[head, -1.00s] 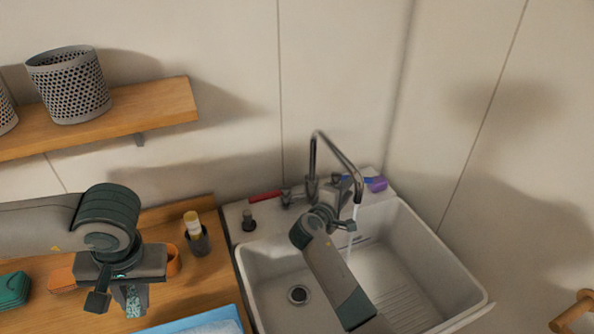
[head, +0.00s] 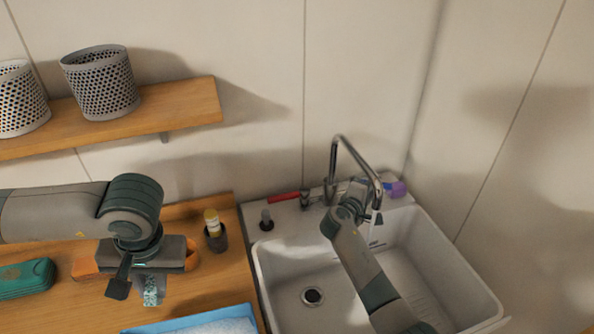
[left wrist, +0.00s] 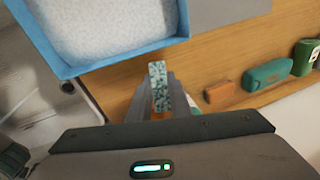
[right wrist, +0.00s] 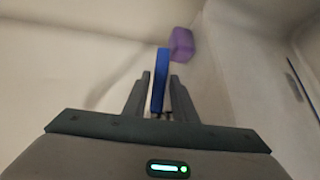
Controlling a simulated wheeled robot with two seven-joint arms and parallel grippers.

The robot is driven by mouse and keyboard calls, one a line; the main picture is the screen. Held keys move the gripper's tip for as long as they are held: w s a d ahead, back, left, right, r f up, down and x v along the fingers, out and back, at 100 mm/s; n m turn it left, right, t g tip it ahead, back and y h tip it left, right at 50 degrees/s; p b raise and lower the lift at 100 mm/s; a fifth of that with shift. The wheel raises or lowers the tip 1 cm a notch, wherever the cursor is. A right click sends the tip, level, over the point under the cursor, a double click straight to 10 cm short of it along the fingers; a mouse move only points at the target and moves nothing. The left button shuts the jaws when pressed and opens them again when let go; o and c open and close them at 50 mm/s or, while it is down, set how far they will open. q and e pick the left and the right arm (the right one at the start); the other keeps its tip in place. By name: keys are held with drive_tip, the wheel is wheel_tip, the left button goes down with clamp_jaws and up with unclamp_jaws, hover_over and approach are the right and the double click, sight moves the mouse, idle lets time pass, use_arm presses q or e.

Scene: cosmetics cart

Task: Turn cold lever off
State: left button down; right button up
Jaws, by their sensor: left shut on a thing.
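The cold lever is the blue bar (right wrist: 161,70) in the right wrist view, standing between my right gripper's fingers (right wrist: 160,82) with a small gap at each side. In the head view my right arm reaches over the sink to the tap (head: 335,160) and partly hides that lever. The red lever (head: 284,197) points left. A pale streak of water (head: 374,236) shows below the spout. My left gripper (head: 150,274) is shut on a teal speckled block (left wrist: 158,88), held over the wooden counter.
The white sink (head: 485,290) fills the lower right. A blue tray (head: 160,327), a dark cup (head: 217,240) with a yellow-white bottle and a green case (head: 25,278) are on the counter.

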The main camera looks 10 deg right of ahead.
drive_tip(key=shift+p+x, duration=0.35)
drive_tip(key=shift+x, duration=2.7)
clamp_jaws()
